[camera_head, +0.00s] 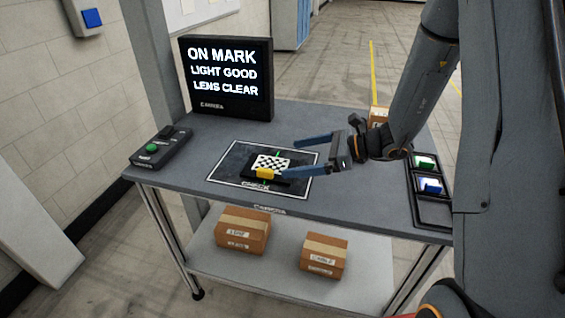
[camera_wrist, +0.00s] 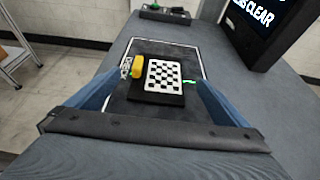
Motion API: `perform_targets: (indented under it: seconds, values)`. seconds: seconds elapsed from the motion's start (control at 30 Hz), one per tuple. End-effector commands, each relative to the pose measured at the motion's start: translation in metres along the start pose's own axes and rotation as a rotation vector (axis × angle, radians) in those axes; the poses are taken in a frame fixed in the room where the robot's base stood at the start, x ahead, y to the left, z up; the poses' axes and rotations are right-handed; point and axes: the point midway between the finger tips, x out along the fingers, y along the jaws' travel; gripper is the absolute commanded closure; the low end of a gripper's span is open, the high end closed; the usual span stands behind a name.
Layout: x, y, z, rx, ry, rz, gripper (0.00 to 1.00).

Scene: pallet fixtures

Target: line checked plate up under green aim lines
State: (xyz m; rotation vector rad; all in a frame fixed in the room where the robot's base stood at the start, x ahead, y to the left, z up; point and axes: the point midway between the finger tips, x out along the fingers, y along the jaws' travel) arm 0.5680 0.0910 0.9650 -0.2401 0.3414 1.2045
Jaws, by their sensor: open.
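The checked plate (camera_head: 271,163) is a black-and-white checkerboard on a black base, with a yellow block (camera_head: 264,173) at its near edge. It lies on a dark mat (camera_head: 232,160) with a white border. Small green marks (camera_head: 265,183) show beside the plate. In the wrist view the plate (camera_wrist: 165,76) lies between and beyond my fingers, with the yellow block on its left and a green line (camera_wrist: 189,82) at its right. My gripper (camera_head: 303,155) is open and empty, its blue fingers right of the plate and apart from it.
A screen (camera_head: 227,78) at the back reads "ON MARK, LIGHT GOOD, LENS CLEAR". A control box with a green button (camera_head: 152,149) stands on the table's left. A black tray (camera_head: 431,208) with blue and green items is at the right. Cardboard boxes (camera_head: 243,229) sit on the lower shelf.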

Motion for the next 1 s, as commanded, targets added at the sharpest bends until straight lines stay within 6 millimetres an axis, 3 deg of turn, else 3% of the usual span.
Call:
perform_targets:
  seconds: [0.1,0.27,0.37,0.47,0.6,0.7,0.8,1.0]
  values:
    - [-0.016,-0.001,-0.001,0.0,0.0,-0.002,0.0]
    - [-0.026,0.002,0.0,-0.009,0.008,0.007,0.0]
    - [-0.026,0.022,0.0,-0.066,0.06,0.063,0.0]
    - [-0.028,0.061,-0.005,-0.205,0.174,0.182,0.0]
    - [-0.049,0.123,-0.024,-0.517,0.387,0.41,0.0]
    - [-0.074,0.151,-0.038,-0.775,0.528,0.569,0.0]
    - [-0.101,0.164,-0.049,-1.049,0.649,0.718,0.0]
    - [-0.137,0.162,-0.05,-1.517,0.798,0.935,0.0]
